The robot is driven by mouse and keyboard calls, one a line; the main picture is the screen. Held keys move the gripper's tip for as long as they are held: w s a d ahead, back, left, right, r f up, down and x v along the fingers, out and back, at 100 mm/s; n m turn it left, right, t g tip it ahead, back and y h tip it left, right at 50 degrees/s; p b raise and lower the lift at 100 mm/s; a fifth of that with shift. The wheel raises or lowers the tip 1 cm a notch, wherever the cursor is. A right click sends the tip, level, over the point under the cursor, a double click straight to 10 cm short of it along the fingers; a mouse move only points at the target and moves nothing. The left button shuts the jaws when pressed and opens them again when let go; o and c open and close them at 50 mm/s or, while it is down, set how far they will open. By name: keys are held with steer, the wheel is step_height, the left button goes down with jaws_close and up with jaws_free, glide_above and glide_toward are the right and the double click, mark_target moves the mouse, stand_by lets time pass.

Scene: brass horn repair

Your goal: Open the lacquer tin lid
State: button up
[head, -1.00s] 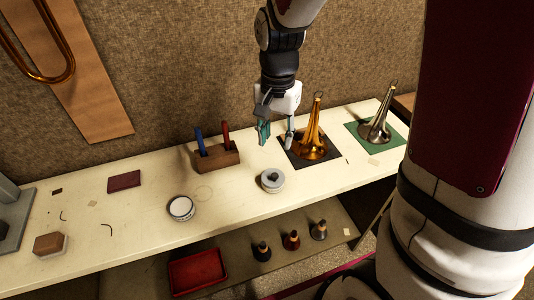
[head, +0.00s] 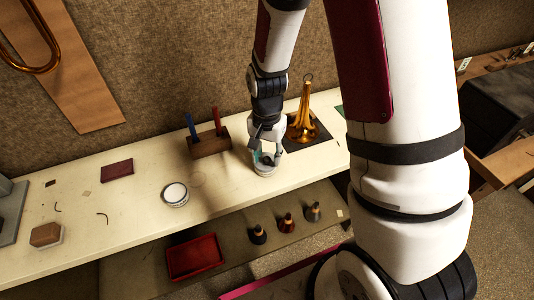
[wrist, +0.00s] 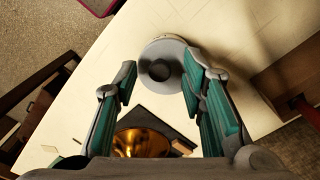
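A round grey tin (head: 265,171) with a dark knob on its lid stands on the cream workbench; its lid is on. In the wrist view the grey tin (wrist: 172,48) lies just beyond my fingertips, with the knob (wrist: 158,70) between them. My gripper (head: 264,157) is over this tin, pointing down, with its fingers open. In the wrist view my gripper (wrist: 160,78) shows a clear gap around the knob. I cannot tell whether a fingertip touches the lid. My gripper partly hides the tin in the head view.
A white-topped round tin (head: 175,194) stands to the left. A wooden block (head: 210,145) with a blue and a red tool stands behind. A brass horn bell (head: 303,124) stands on a dark mat close to my gripper's right. A red tray (head: 195,257) and several small cones sit on the lower shelf.

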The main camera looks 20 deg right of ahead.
jaws_close()
steer(key=shift+w, duration=0.15)
steer(key=w+g+b, duration=0.1)
steer(key=g, duration=0.1)
steer(key=w+r+g+b, duration=0.1)
steer(key=g+b, duration=0.1)
steer(key=shift+w+b, duration=0.15)
steer(key=shift+b, duration=0.15)
steer(key=w+g+b, duration=0.1)
steer(key=g+b, duration=0.1)
steer(key=w+r+g+b, duration=0.1)
steer(key=g+b, duration=0.1)
steer(key=b, duration=0.1)
steer(key=shift+w+g, duration=0.1)
steer(key=shift+g, duration=0.3)
